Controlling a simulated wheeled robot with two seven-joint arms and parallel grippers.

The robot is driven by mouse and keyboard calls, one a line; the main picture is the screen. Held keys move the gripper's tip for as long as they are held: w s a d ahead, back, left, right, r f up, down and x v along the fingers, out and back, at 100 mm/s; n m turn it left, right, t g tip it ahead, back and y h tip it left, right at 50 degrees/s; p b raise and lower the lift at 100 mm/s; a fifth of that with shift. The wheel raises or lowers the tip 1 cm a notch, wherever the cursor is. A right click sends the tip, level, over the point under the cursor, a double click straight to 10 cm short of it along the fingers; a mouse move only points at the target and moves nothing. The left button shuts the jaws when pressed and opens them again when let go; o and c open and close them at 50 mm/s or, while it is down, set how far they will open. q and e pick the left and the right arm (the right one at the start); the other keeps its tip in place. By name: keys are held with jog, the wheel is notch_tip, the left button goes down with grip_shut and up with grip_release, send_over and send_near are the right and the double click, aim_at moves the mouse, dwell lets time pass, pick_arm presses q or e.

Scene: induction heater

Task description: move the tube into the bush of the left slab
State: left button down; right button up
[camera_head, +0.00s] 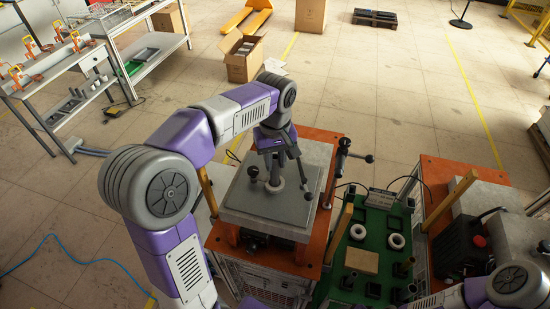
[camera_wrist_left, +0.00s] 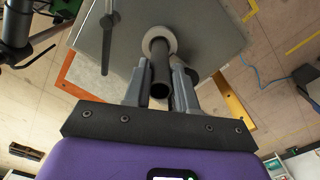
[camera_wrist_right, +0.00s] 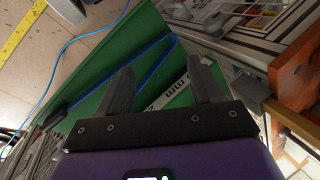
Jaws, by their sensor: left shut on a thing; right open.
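My left gripper (camera_head: 277,168) is shut on a dark tube, which shows between its fingers in the left wrist view (camera_wrist_left: 160,75). The grey left slab (camera_head: 250,200) lies on an orange-topped stand, with a pale ring-shaped bush (camera_head: 274,187) on it. In the left wrist view the tube's far end meets the bush (camera_wrist_left: 158,40); how deep it sits in the bush is hidden. The tube looks about upright over the slab. My right gripper (camera_wrist_right: 163,85) is open and empty, with green surface behind its fingers.
A dark clamp post with a ball-ended handle (camera_head: 344,150) stands close right of the slab. A green table (camera_head: 333,285) holds two white rings (camera_head: 358,232), a tan block (camera_head: 361,261) and several black holders. A second orange stand (camera_head: 436,172) is farther right.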

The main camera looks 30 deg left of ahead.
pick_arm(q)
jog(key=shift+f+b, duration=0.9)
jog(key=shift+f, duration=0.55)
pick_arm(e)
jog(key=shift+f, duration=1)
pick_arm(q)
jog(key=shift+s+d+f+b, duration=0.1)
jog(key=shift+s+f+b, duration=0.15)
jog(key=shift+f+b, duration=0.35)
pick_arm(e)
jog(key=shift+s+d+f, duration=0.1)
jog(key=shift+f, duration=0.35)
pick_arm(q)
jog(key=shift+f, duration=0.1)
jog(key=c, duration=0.8)
grip_release()
jog(key=shift+w+r+p, duration=0.1)
jog(key=shift+r+p, duration=0.55)
jog(key=shift+p, duration=0.05)
pick_arm(e)
jog(key=shift+r, duration=0.5)
pick_arm(q)
notch_tip(320, 180, up, 7)
jog(key=p, duration=0.6)
send_over(274, 172)
jog(key=shift+w, duration=0.2)
pick_arm(e)
notch_tip(274, 172, up, 7)
jog(key=shift+a+f, duration=0.2)
